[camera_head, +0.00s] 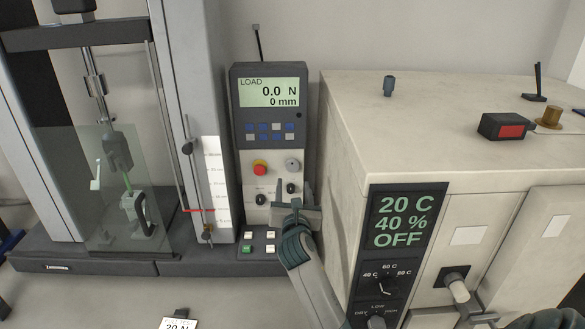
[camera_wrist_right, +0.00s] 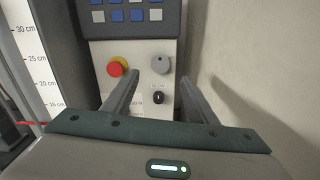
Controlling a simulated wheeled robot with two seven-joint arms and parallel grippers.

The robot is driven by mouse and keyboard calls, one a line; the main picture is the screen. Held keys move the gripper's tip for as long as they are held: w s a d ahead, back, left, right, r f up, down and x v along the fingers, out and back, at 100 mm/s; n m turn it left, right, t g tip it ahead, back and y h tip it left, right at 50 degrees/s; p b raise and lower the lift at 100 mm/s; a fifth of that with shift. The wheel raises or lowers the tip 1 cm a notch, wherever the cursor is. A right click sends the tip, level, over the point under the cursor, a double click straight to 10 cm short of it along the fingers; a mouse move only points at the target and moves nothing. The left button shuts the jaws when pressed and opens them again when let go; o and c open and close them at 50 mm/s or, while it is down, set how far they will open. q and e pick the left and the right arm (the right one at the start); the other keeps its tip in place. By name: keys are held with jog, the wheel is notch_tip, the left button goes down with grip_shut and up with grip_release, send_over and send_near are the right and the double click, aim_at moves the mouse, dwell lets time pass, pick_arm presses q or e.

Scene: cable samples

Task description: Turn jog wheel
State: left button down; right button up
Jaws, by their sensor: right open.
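A grey round wheel with a small dimple (camera_head: 292,165), which looks like the jog wheel, sits on the light panel of the control unit below its display. It also shows in the right wrist view (camera_wrist_right: 160,64). My right gripper (camera_head: 294,191) is in front of the panel's lower right part, its fingers pointing at the panel. In the right wrist view its two fingers (camera_wrist_right: 160,88) are apart with nothing between them, and the wheel shows beyond them. I cannot tell the exact gap to the panel. My left gripper is not in view.
A red stop button (camera_head: 260,168) is left of the wheel, and a small black knob (camera_wrist_right: 159,97) is below it. The display (camera_head: 272,93) reads 0.0 N and 0 mm. A testing frame (camera_head: 170,110) stands left; a large pale cabinet (camera_head: 430,120) stands close on the right.

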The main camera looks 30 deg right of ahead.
aim_at(292, 167)
jog(key=p+x, duration=0.2)
jog(key=x, duration=0.7)
jog(key=shift+w+d, duration=0.1)
jog(key=shift+w, duration=0.2)
jog(key=c, duration=1.1)
